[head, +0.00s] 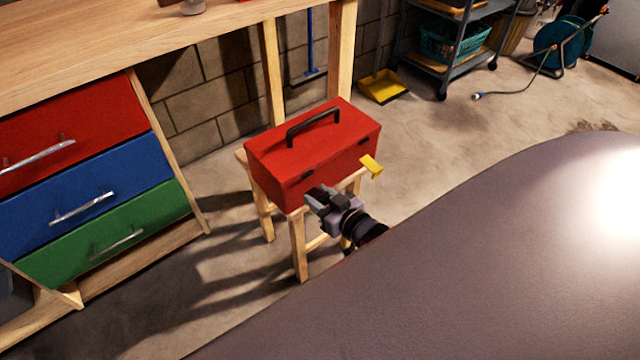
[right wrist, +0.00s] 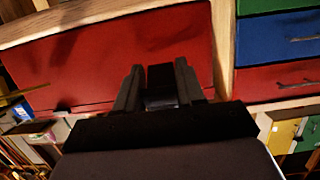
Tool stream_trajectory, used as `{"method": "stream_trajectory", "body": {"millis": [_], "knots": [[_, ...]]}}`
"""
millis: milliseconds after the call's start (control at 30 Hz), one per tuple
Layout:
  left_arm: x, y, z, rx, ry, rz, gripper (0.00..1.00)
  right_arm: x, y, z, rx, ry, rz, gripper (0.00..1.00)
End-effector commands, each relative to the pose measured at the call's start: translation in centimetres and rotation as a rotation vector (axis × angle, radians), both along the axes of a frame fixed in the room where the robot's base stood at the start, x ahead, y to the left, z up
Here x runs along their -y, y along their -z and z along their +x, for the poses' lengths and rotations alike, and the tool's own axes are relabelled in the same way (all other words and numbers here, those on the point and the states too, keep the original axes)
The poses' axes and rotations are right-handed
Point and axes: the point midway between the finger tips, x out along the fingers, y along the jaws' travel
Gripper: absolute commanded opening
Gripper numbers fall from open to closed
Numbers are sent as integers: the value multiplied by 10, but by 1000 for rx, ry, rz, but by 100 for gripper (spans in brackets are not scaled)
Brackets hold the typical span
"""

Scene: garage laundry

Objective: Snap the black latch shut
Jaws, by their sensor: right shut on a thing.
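The red toolbox (head: 312,150) stands closed on a small wooden stool, its black handle (head: 313,127) on the lid. My right gripper (head: 314,193) is at the lower left of the toolbox's front face. In the right wrist view the gripper (right wrist: 158,88) is shut on the black latch (right wrist: 160,76), against the red face (right wrist: 110,60). The fingers hide much of this latch, so I cannot tell whether it is fastened. A yellow latch (head: 371,165) juts outward from the right part of the front. My left gripper is not in view.
The wooden stool (head: 299,250) has little spare room around the toolbox. A workbench (head: 130,45) with red, blue and green drawers stands at the left. A yellow dustpan (head: 383,87) and a grey cart (head: 452,73) are behind.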

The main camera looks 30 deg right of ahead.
Motion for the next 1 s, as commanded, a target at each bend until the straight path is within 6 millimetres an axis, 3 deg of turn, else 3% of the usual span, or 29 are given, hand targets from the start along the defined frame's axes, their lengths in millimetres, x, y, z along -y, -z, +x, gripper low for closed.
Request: {"method": "stream_trajectory", "body": {"millis": [33,300,667,1000], "knots": [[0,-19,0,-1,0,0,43,0,-11,1,-31,0,-3,8],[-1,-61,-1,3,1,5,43,0,-18,3,-210,0,-17,8],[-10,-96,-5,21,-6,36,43,0,-28,10,-497,1,-41,8],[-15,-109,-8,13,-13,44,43,-1,-30,19,-782,2,-60,8]]}}
